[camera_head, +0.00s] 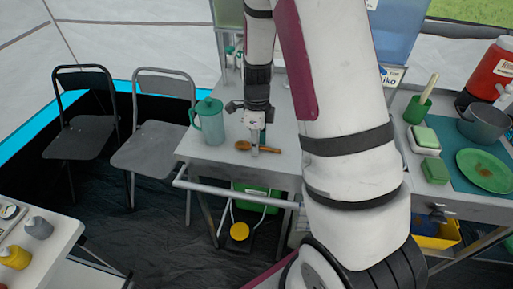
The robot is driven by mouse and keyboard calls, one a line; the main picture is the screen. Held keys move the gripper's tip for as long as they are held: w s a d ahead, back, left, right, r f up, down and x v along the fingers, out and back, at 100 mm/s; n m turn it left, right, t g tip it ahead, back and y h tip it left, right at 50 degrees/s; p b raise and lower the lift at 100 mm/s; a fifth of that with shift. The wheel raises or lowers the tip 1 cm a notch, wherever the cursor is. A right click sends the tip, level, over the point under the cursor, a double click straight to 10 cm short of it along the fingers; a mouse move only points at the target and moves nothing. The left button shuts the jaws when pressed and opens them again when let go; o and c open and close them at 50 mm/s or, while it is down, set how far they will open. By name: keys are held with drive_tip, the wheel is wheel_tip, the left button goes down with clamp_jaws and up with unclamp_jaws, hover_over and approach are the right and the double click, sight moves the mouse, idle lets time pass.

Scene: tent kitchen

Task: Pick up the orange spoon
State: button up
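The orange spoon (243,146) lies on the light grey table (215,161), its bowl end to the left and its handle running right. My gripper (255,148) points down from above, and its fingers cover part of the spoon's middle. They look at or just above the spoon; contact cannot be told. The fingers are too small in the picture to show whether they are open or shut.
A teal lidded pitcher (210,122) stands left of my gripper on the same table. Two dark folding chairs stand further left. A right-hand table holds a green plate (484,170), a grey pot (484,123) and green sponges. The table's front edge has a rail (236,198).

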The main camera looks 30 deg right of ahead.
drive_tip(key=shift+f, duration=0.1)
clamp_jaws()
idle(0.3)
